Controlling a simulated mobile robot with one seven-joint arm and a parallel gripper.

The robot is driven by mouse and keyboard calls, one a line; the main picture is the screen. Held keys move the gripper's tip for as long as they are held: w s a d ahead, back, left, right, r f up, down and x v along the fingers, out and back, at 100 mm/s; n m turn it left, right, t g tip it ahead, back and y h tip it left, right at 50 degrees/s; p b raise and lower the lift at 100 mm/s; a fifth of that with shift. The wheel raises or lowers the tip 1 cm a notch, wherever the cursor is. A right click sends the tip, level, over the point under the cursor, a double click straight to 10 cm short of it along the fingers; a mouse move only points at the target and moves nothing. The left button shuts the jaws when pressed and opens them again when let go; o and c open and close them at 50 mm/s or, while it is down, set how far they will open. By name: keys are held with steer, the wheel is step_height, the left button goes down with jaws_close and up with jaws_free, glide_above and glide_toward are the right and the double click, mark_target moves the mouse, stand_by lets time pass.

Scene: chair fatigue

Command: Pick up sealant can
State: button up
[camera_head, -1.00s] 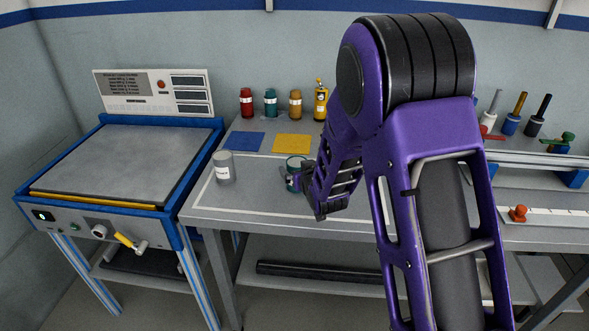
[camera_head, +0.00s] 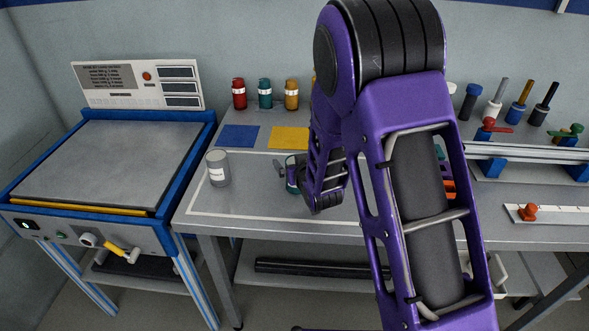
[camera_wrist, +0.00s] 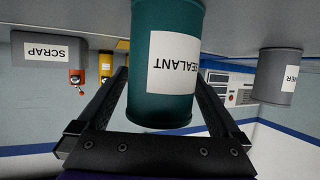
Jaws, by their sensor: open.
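The sealant can (camera_wrist: 165,75) is a teal cylinder with a white SEALANT label, upside down in the wrist view. In the head view the sealant can (camera_head: 291,181) stands on the workbench, partly hidden by my gripper. My gripper (camera_wrist: 161,76) is open, with one dark finger on each side of the can. The can appears between the fingers, and I cannot tell whether either one touches it. In the head view my gripper (camera_head: 284,169) is at the can, mostly hidden by my wrist.
A grey can (camera_head: 218,170) stands left of the sealant can. Behind are blue (camera_head: 240,136) and yellow (camera_head: 289,138) mats and several small bottles. A SCRAP bin (camera_wrist: 48,48) shows in the wrist view. A blue-framed machine (camera_head: 100,165) is at the left.

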steer(key=shift+c, duration=0.3)
steer(key=shift+r, duration=0.1)
jaws_close()
